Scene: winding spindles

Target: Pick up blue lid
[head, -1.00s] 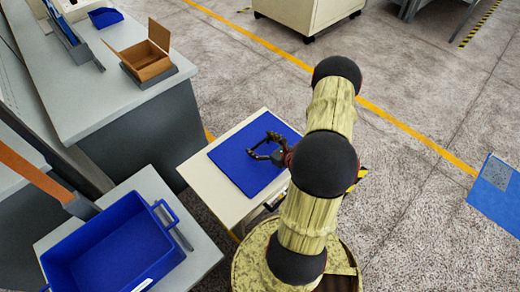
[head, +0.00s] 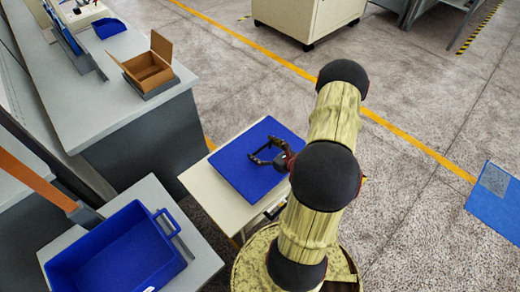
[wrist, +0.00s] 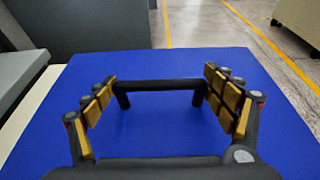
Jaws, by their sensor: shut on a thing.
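The blue lid (head: 245,175) is a flat blue rectangle at the cream table, in the middle of the head view. It fills much of the wrist view (wrist: 160,135), with a black bar handle (wrist: 157,85) standing on it. My gripper (head: 264,153) is low over the lid. In the wrist view my gripper's fingers (wrist: 160,95) stand at the two ends of the handle and hold it lengthwise. Whether the lid's underside is clear of the table is hard to tell.
The cream table (head: 205,190) is under the lid. A blue bin (head: 120,255) stands on a grey surface at lower left. A brown open box (head: 150,68) is on the grey bench (head: 130,105). Open floor lies to the right, with a blue panel (head: 492,205) at the edge.

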